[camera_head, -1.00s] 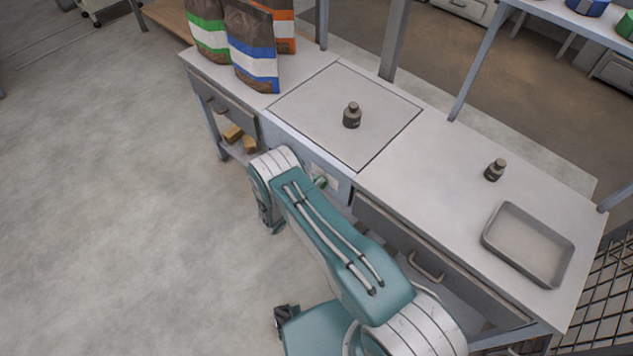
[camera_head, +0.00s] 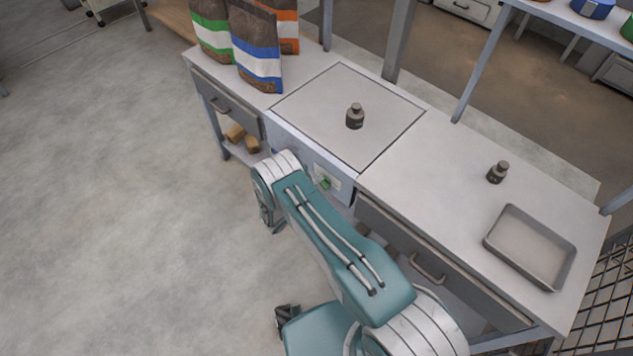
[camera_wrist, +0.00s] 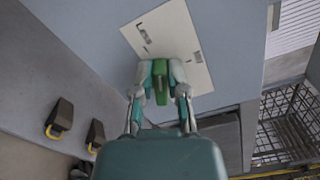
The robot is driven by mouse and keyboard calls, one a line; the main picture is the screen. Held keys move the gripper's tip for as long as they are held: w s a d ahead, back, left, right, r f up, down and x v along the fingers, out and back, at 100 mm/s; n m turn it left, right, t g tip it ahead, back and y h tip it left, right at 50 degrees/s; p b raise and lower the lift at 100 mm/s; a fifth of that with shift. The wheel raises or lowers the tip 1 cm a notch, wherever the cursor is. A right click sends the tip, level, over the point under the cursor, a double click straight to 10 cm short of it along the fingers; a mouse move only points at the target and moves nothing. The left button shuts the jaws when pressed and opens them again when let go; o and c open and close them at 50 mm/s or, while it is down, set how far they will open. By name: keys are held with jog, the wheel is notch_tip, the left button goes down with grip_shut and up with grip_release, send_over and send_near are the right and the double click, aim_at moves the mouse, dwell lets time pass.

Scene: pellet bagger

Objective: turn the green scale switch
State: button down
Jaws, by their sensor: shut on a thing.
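The green scale switch (camera_head: 325,183) is on a pale plate on the front face of the bench, below the scale plate (camera_head: 345,88). In the wrist view the green switch (camera_wrist: 161,72) stands out from the white plate (camera_wrist: 168,35). My gripper (camera_wrist: 160,82) has its two fingers closed on either side of the switch. In the head view my arm reaches to the bench front, and my gripper is hidden behind the arm. A dark weight (camera_head: 355,117) stands on the scale plate.
A smaller dark weight (camera_head: 498,172) and a grey metal tray (camera_head: 530,248) are on the bench at right. Several brown striped bags (camera_head: 256,52) stand at the back left. Drawers with handles (camera_head: 428,268) flank the switch panel. Open floor lies left.

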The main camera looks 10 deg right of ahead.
jog(key=shift+w+r, duration=0.1)
jog(key=shift+w, duration=0.25)
jog(key=c, duration=0.7)
grip_release()
jog(key=shift+o, duration=0.2)
jog(key=shift+d, duration=0.2)
jog(key=v, duration=1.2)
jog(key=shift+w, duration=0.1)
